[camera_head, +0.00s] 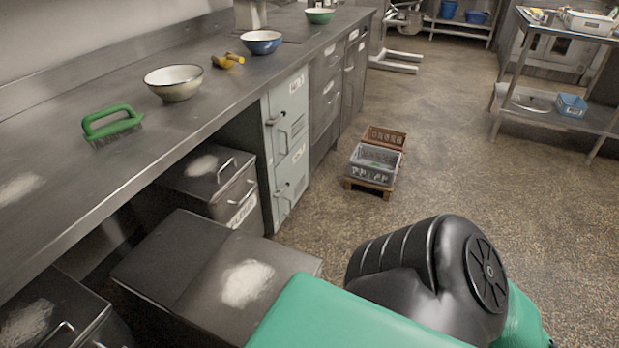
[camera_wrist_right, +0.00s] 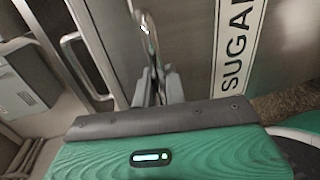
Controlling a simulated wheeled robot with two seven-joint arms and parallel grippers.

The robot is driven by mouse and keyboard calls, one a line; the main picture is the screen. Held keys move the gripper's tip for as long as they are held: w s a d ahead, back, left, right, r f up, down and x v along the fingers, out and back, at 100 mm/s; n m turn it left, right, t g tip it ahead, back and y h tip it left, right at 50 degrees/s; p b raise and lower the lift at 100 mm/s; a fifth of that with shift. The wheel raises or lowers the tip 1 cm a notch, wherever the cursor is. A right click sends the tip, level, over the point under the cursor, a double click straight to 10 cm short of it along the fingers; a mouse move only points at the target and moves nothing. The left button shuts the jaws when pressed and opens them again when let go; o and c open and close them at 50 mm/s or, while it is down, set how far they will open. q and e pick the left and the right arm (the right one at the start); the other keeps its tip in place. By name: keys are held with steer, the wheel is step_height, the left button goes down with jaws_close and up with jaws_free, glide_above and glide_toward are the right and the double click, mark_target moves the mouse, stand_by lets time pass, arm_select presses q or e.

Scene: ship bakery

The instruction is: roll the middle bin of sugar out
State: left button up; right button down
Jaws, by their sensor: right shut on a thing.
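The middle bin is a grey metal box whose lid (camera_head: 165,260) bears a white powdery patch. It juts out from under the counter further than the bin behind it. In the right wrist view its front (camera_wrist_right: 195,45) carries a white label reading SUGAR (camera_wrist_right: 238,45). My right gripper (camera_wrist_right: 158,88) is shut on the bin's upright metal handle (camera_wrist_right: 147,35). In the head view my green and black right arm hides that gripper and the bin's front. My left gripper is out of view.
Another bin (camera_head: 225,200) stands beyond, and one (camera_head: 50,315) at the near left. The steel counter (camera_head: 120,175) overhangs them, holding a green brush (camera_head: 112,124) and bowls. Crates (camera_head: 375,165) sit on a low wooden dolly. The speckled floor (camera_head: 440,150) to the right is open.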

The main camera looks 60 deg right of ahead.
steer(key=c, duration=1.5)
jaws_free()
steer(key=shift+c, duration=0.2)
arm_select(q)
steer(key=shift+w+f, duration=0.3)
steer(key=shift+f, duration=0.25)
arm_select(e)
steer(key=v, duration=1.3)
steer(key=shift+s, duration=0.35)
arm_select(q)
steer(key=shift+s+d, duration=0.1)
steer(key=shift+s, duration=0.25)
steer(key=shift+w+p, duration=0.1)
steer(key=shift+p, duration=0.25)
